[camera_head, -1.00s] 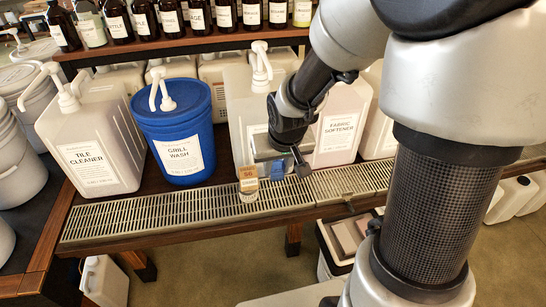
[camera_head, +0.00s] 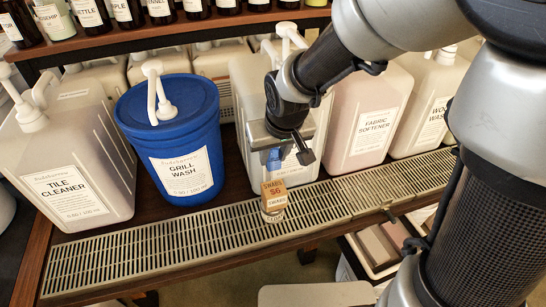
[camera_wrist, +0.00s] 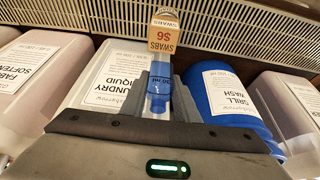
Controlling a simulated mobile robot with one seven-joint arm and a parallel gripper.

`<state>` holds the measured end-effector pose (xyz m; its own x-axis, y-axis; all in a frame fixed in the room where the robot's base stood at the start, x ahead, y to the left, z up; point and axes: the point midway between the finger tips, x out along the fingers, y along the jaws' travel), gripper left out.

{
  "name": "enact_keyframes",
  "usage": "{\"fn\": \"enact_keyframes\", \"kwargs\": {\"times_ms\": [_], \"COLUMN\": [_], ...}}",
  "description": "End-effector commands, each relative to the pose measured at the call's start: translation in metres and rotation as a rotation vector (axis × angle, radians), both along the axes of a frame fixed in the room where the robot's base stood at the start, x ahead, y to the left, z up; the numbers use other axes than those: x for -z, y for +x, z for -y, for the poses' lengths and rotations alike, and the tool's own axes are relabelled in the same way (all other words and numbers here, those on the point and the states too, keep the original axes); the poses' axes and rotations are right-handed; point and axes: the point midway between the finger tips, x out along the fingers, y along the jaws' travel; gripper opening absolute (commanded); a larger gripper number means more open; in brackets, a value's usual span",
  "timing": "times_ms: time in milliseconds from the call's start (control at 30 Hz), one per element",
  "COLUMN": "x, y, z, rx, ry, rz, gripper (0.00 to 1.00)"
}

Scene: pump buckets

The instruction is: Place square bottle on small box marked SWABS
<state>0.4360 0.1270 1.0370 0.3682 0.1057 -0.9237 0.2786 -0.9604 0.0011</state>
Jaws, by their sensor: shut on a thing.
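My gripper (camera_head: 290,150) is shut on a small square bottle (camera_head: 274,158), clear with a blue lower part, held in front of the large laundry liquid container. The bottle also shows between my fingers in the wrist view (camera_wrist: 159,85). The small box marked SWABS (camera_head: 274,188), tan-orange with "$6", stands on the slatted metal grate (camera_head: 150,255). It also appears near the top of the wrist view (camera_wrist: 162,38). In the head view the bottle is just above the box in the picture; I cannot tell the exact gap.
A blue grill wash bucket (camera_head: 175,130) and a tile cleaner container (camera_head: 75,170) stand at left. The laundry liquid container (camera_wrist: 105,80) is behind the bottle; a fabric softener container (camera_head: 365,120) is at right. The grate beside the box is clear.

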Motion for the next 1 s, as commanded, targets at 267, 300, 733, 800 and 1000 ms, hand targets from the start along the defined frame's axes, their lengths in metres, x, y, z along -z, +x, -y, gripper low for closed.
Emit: {"fn": "enact_keyframes", "kwargs": {"times_ms": [267, 300, 733, 800, 1000], "x": [0.042, 0.044, 0.08, 0.08, 0.084], "y": [0.0, 0.0, 0.0, 0.0, 0.0], "z": [0.0, 0.001, 0.001, 0.001, 0.001], "rx": [0.001, 0.001, 0.002, 0.002, 0.003], "ry": [0.0, 0.0, 0.001, 0.001, 0.001], "rz": [-0.001, -0.001, 0.001, 0.001, 0.0], "gripper": [0.05, 0.05, 0.05, 0.05, 0.29]}}
